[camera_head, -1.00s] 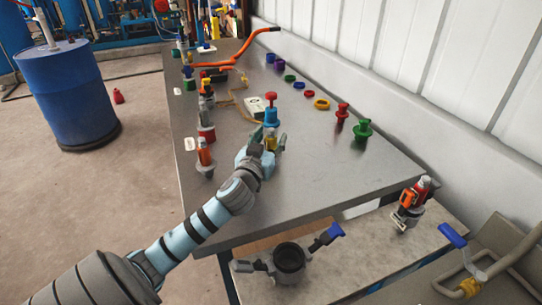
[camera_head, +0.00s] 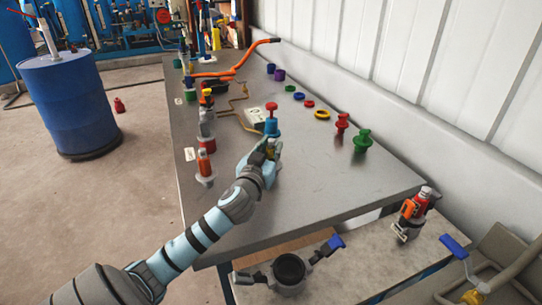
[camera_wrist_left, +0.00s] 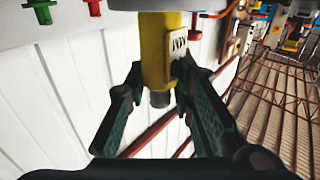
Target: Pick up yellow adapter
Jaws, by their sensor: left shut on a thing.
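The yellow adapter (camera_wrist_left: 154,50) stands out between the two green fingers of my left gripper (camera_wrist_left: 160,92) in the left wrist view, with a white label on its side. In the head view, my left gripper (camera_head: 270,152) is shut on it at the middle of the grey table, and the fingers hide most of the adapter. A blue piece with a red top (camera_head: 271,122) shows just beyond the fingers. Whether the adapter touches the table cannot be told. My right gripper is not in view.
The grey table (camera_head: 310,180) carries red-and-grey fittings (camera_head: 205,165) on the left, and a red fitting (camera_head: 341,123) and green fitting (camera_head: 363,140) on the right. Several coloured rings lie farther back. The white wall (camera_head: 440,80) bounds the right side. The table's front right area is clear.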

